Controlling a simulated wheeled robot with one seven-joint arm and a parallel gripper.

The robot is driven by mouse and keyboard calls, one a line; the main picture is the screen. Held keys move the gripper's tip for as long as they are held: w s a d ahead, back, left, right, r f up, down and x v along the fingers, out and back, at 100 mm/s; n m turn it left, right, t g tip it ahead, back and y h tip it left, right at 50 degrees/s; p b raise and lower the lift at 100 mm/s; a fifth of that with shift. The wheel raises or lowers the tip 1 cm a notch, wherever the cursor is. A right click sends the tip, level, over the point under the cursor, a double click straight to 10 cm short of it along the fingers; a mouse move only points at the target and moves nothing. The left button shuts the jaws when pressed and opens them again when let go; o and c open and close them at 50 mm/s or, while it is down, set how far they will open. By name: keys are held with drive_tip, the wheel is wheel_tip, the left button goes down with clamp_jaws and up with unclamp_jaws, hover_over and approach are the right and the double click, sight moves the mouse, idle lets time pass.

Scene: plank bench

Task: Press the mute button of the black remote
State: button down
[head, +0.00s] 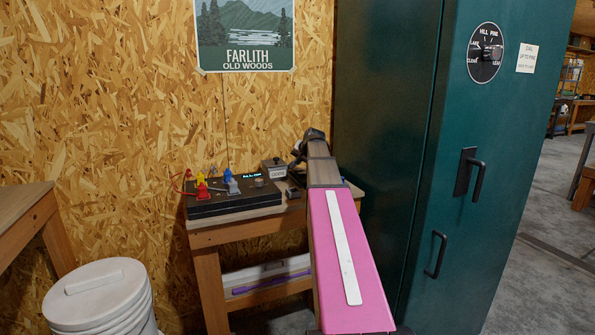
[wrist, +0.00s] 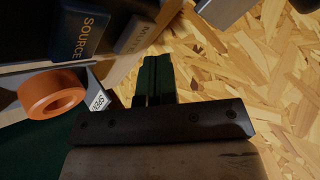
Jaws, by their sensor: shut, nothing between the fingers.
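In the wrist view my gripper (wrist: 155,70) shows as two dark fingers pressed together, with nothing between them. Beyond the fingers, up and to the left, are a blue piece marked SOURCE (wrist: 82,34) and a grey piece (wrist: 133,36) with a word starting with M, the rest unreadable. They sit on a dark body that may be the black remote; its outline is cut off. In the head view my gripper is small and dark at the arm's far end over the bench's right side, and I cannot make out the remote there. Contact cannot be told.
The bench (head: 220,232) carries a black box with coloured levers (head: 235,204) and a grey labelled box (head: 274,169). A green cabinet (head: 390,110) stands close on the right, a chipboard wall (head: 120,100) behind. The wrist view shows an orange ring (wrist: 50,92).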

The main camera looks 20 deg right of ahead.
sight(299, 169)
drive_tip(key=shift+f, duration=0.15)
idle(0.6)
drive_tip(key=shift+f, duration=0.25)
drive_tip(key=shift+f, duration=0.45)
idle(0.8)
drive_tip(key=shift+r, duration=0.85)
drive_tip(key=shift+r, duration=0.1)
drive_tip(key=shift+r, duration=2.45)
